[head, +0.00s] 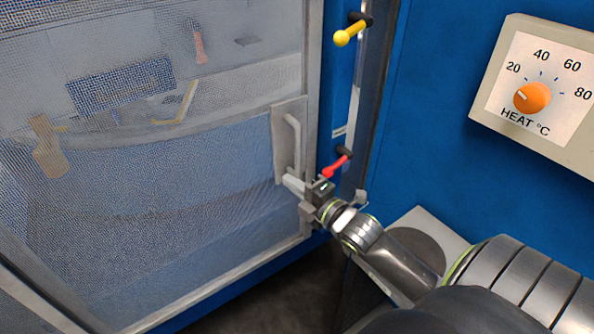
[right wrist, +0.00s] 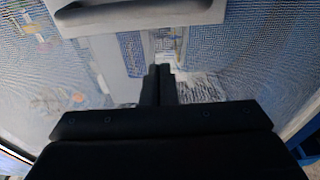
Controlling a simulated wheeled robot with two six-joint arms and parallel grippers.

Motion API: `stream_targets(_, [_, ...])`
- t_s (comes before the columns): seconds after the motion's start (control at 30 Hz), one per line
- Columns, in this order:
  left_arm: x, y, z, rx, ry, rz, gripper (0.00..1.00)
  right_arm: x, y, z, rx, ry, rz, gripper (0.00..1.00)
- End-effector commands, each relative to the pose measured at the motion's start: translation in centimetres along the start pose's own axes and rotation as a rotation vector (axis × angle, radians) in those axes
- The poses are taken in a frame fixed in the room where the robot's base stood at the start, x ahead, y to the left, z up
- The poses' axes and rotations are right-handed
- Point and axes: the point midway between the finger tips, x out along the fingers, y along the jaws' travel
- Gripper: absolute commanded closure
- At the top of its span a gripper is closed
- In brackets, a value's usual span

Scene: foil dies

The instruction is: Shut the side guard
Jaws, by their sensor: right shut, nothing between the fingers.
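The side guard (head: 130,215) is a mesh panel in a pale metal frame, filling the left of the head view. Its pale handle (head: 291,142) sits on a plate near the guard's right edge. The guard's right edge stands close to the blue machine frame; I cannot tell whether it is fully against it. My right gripper (head: 292,184) is shut and empty, at the lower end of the handle plate. I cannot tell whether it touches. In the right wrist view the shut fingers (right wrist: 159,85) point at the mesh, below the handle (right wrist: 130,8). My left gripper is not in view.
A yellow-knobbed lever (head: 343,37) and a red-knobbed lever (head: 335,167) stick out from the blue frame right of the guard. A heat dial (head: 532,97) is on a box at the right. Dark floor (head: 290,285) shows below.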

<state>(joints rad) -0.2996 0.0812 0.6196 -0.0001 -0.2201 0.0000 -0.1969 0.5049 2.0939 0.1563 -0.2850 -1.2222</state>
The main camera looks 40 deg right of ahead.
Motion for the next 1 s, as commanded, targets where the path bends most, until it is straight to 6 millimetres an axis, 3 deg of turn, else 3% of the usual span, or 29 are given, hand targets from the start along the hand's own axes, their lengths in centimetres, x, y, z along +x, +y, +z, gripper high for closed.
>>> stream_targets(0.23, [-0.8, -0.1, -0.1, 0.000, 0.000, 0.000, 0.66, 4.7, 0.2, 0.0, 0.003, 0.000, 0.001, 1.00])
stream_targets(0.3, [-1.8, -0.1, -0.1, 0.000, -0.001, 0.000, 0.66, 4.0, 0.3, 1.2, -0.005, -0.001, -0.007, 1.00])
stream_targets(0.53, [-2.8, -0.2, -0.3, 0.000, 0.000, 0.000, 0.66, 3.2, 0.1, 3.4, -0.002, 0.000, -0.003, 1.00])
stream_targets(1.0, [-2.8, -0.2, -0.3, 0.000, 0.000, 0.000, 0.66, 3.0, -0.1, 3.8, -0.001, 0.000, 0.000, 1.00])
